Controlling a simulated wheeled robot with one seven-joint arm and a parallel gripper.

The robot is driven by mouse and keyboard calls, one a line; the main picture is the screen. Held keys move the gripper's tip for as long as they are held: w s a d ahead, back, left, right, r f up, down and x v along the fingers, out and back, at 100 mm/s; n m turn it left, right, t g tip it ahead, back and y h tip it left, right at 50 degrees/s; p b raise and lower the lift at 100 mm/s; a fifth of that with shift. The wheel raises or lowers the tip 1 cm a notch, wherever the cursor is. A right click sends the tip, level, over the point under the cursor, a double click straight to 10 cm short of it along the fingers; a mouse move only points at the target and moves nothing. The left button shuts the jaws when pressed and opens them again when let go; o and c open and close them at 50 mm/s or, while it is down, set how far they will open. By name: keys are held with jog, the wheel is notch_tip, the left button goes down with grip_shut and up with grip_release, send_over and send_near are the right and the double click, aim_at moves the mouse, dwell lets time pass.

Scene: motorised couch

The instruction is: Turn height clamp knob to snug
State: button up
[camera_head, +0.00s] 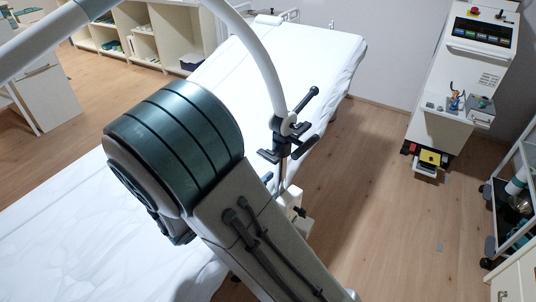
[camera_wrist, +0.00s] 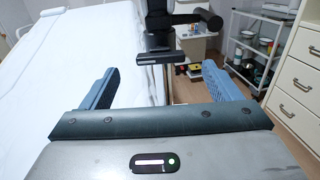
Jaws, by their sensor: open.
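A black clamp assembly (camera_head: 284,134) sits at the couch edge, where a white curved tube meets an upright post. It has a slanted handle (camera_head: 306,98) and a dark grip (camera_head: 306,146) sticking out right. In the wrist view the black clamp (camera_wrist: 157,22) stands ahead, with a round-ended black handle (camera_wrist: 208,18) to its right and a flat black bar (camera_wrist: 163,58) lower down. I cannot tell for sure which part is the height knob. My gripper (camera_wrist: 160,68) is open, its blue fingers wide apart, with nothing held. The clamp appears beyond the fingertips. My arm hides the gripper in the head view.
The white-sheeted couch (camera_head: 300,45) fills the left and middle. A white control console (camera_head: 470,80) stands at the right rear. A trolley (camera_head: 515,200) is at the right edge. Drawers (camera_wrist: 298,75) show at right in the wrist view.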

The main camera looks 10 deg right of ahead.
aim_at(265, 157)
jog(key=x, duration=0.7)
jog(key=shift+d+f, duration=0.1)
jog(key=c, duration=1)
